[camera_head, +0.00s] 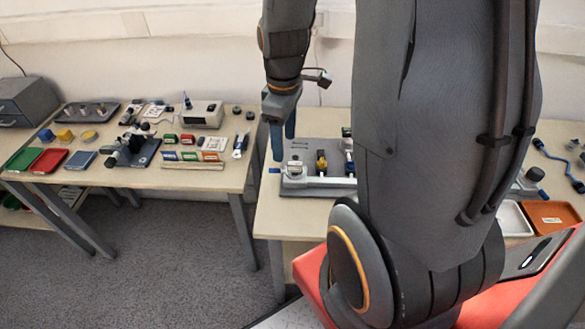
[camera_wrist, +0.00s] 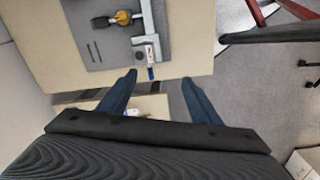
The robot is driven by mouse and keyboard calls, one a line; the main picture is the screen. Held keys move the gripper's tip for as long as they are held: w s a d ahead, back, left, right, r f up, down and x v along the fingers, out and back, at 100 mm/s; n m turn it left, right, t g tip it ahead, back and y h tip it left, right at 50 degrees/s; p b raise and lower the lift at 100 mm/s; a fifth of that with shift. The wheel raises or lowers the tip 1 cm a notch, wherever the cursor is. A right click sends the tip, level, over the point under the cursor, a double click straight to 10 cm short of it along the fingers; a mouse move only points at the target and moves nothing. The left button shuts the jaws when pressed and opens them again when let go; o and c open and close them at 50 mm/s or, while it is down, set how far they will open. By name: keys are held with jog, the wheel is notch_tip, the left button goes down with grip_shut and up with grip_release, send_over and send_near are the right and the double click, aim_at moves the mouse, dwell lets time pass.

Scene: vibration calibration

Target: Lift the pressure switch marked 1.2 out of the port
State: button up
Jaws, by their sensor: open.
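A grey board (camera_head: 325,148) on the right table carries a pale rail (camera_head: 325,182) with fittings. A yellow-and-black fitting (camera_head: 321,161) stands on it; it also shows in the wrist view (camera_wrist: 122,18). A blue-and-white fitting (camera_head: 348,146) stands farther right, partly behind my arm. A grey-white block (camera_head: 294,169) sits at the rail's left end, also seen in the wrist view (camera_wrist: 146,48). No 1.2 marking is readable, so I cannot tell which part is the pressure switch. My gripper (camera_head: 283,145) is open and empty above the board's left edge; its fingers show in the wrist view (camera_wrist: 158,80).
The left table holds trays, colored boxes (camera_head: 193,155), a microscope-like device (camera_head: 130,146) and a white instrument (camera_head: 202,114). An orange tray (camera_head: 551,217) and white tray (camera_head: 513,219) lie at the right. A floor gap separates the tables.

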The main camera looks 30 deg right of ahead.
aim_at(295, 160)
jog(key=d+f+n, duration=0.1)
jog(key=w+d+f+n, duration=0.1)
jog(key=d+f, duration=0.1)
jog(key=shift+w+d+n+b, duration=0.25)
jog(key=shift+d+n+b, duration=0.1)
jog(key=shift+n, duration=0.05)
jog(key=shift+d+f, duration=0.1)
jog(key=shift+f, duration=0.05)
jog(key=shift+s+d+f+p, duration=0.1)
jog(key=shift+f+p, duration=0.7)
jog(key=shift+f, duration=2.9)
jog(key=c, duration=1.4)
